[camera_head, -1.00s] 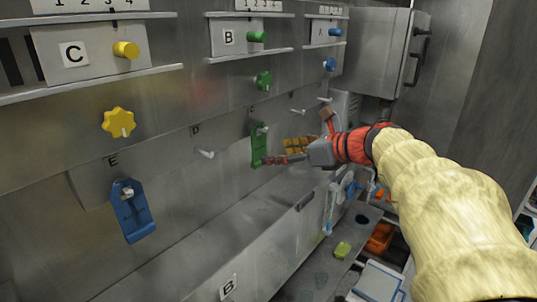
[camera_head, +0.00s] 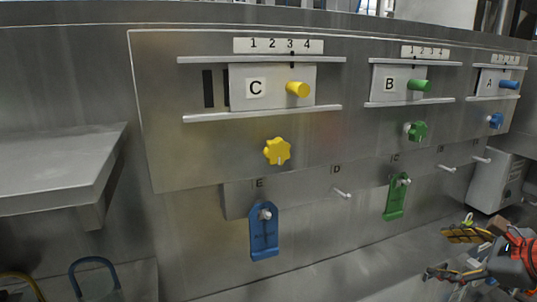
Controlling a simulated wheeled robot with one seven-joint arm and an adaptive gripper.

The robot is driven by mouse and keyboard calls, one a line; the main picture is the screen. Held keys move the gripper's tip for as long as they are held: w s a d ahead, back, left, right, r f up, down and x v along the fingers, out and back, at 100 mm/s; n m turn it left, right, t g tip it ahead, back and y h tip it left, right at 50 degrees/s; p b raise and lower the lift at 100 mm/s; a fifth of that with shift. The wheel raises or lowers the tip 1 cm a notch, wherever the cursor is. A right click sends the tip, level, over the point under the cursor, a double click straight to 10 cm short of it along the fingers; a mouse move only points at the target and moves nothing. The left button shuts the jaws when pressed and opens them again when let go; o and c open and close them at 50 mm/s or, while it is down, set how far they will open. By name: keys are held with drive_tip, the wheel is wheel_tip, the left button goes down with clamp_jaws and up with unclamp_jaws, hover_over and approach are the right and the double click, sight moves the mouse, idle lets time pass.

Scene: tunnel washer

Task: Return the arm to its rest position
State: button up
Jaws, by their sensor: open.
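My gripper (camera_head: 450,254) is at the lower right of the view, with its fingers spread apart and nothing between them. Only the end of my arm shows, red and grey with an orange part, cut off by the right edge. The gripper is below and to the right of the green tag (camera_head: 395,200), which hangs on a peg on the steel panel. In the picture, a gap separates the gripper from the tag. A blue tag (camera_head: 264,237) hangs on the peg under the letter E.
The panel (camera_head: 210,158) carries sliders C (camera_head: 272,87), B (camera_head: 398,84) and A (camera_head: 490,81), with a yellow knob (camera_head: 277,151), green knob (camera_head: 417,131) and blue knob (camera_head: 495,120) below. Bare pegs stick out, one under D (camera_head: 342,193). A steel shelf (camera_head: 55,165) juts out at left.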

drive_tip(key=s+a+f+n+g+h+b, duration=0.1)
drive_tip(key=s+a+f+n+g+b, duration=0.1)
drive_tip(key=s+a+f+n+b, duration=0.5)
drive_tip(key=s+a+f+n+g+h+b, duration=0.15)
drive_tip(key=f+n, duration=0.45)
drive_tip(key=f, duration=0.6)
drive_tip(key=s+a+f+n+g+h+b, duration=0.1)
drive_tip(key=s+a+f+n+g+b, duration=0.15)
drive_tip(key=s+f+n+b, duration=0.5)
drive_tip(key=a+f+n+t+b, duration=0.1)
drive_tip(key=a+f+n+b, duration=0.3)
drive_tip(key=a+f+b, duration=0.5)
wheel_tip(320, 180, down, 2)
drive_tip(key=shift+s+a+f+n, duration=0.15)
drive_tip(key=shift+s+a+n, duration=0.2)
drive_tip(key=shift+a, duration=0.25)
drive_tip(key=shift+d, duration=0.15)
